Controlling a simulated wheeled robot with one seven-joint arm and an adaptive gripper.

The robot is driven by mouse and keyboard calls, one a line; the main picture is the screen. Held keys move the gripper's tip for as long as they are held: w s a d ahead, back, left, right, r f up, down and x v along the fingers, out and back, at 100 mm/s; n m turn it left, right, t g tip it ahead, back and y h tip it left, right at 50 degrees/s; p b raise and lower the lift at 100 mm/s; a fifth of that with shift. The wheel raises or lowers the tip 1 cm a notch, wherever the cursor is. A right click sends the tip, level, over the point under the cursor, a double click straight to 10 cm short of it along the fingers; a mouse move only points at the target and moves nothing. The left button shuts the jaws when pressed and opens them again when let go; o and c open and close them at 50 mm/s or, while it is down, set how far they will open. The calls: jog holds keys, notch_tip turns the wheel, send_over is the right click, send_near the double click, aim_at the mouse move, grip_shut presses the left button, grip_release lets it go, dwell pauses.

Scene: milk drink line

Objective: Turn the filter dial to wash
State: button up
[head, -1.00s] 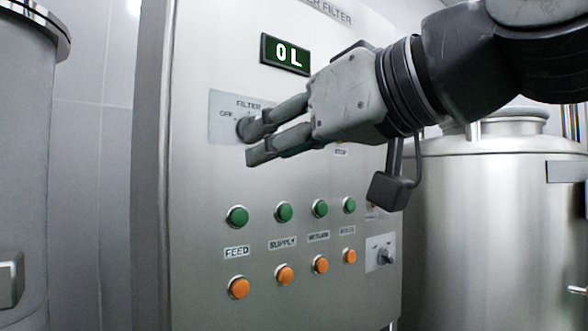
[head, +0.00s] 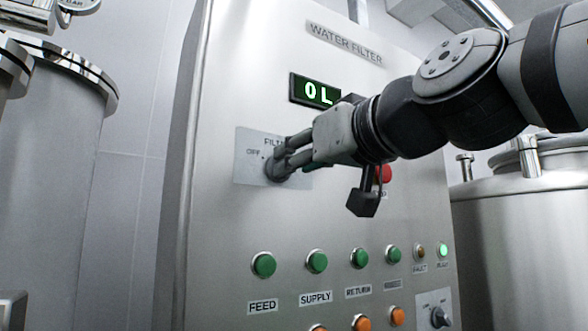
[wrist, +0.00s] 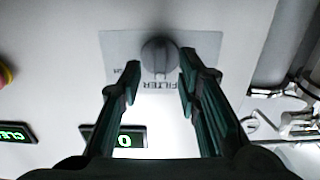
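The filter dial (wrist: 160,58) is a round dark grey knob with a raised ridge on a pale plate labelled FILTER. In the wrist view its ridge stands roughly upright in the picture; I cannot read which mark it points to. My gripper (wrist: 160,68) is open, one fingertip on each side of the dial, with narrow gaps showing. In the head view my gripper (head: 282,162) reaches the dial from the right and hides most of it. The OFF mark on the plate (head: 244,172) shows at left; any wash mark is hidden or unreadable.
The display (head: 315,92) above the plate reads 0 L. A red button (head: 384,174) is partly behind my gripper. Green buttons (head: 264,265) and orange ones sit below, with another small dial (head: 440,317) at lower right. Steel tanks (head: 530,230) stand beside the cabinet.

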aim_at(270, 162)
jog(key=shift+x, duration=1.45)
grip_shut()
jog(key=m+b, duration=0.1)
jog(key=m, duration=1)
jog(key=shift+a+m, duration=0.1)
jog(key=shift+m, duration=0.5)
grip_release()
jog(key=shift+s, duration=0.1)
